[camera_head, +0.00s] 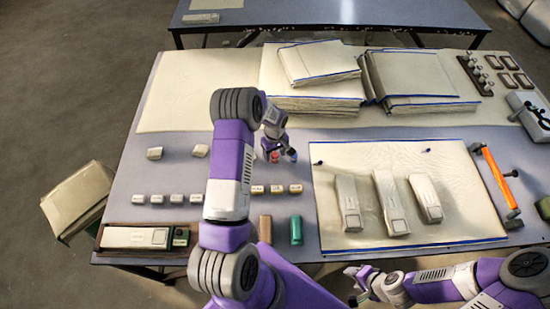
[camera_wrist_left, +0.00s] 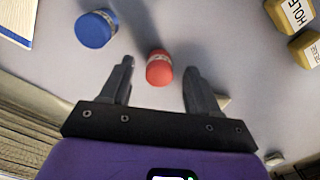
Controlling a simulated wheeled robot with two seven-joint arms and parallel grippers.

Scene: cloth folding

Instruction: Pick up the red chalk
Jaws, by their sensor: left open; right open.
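The red chalk (camera_wrist_left: 159,70) is a short red cylinder with a pale band, lying on the table between and just beyond my left gripper's fingertips in the left wrist view. It shows small in the head view (camera_head: 274,156), partly hidden by my gripper. My left gripper (camera_wrist_left: 157,75) is open and empty, with a finger on either side of the chalk line; in the head view it is low over the table (camera_head: 279,150). A blue chalk (camera_wrist_left: 95,29) stands to the left of the red one. My right gripper (camera_head: 364,283) is open and empty near the table's front edge.
Yellow labelled blocks (camera_wrist_left: 293,14) lie to the right in the left wrist view. A cream board (camera_head: 400,160) with several pale tools lies to the right in the head view. Stacked cloths (camera_head: 316,62) are at the back.

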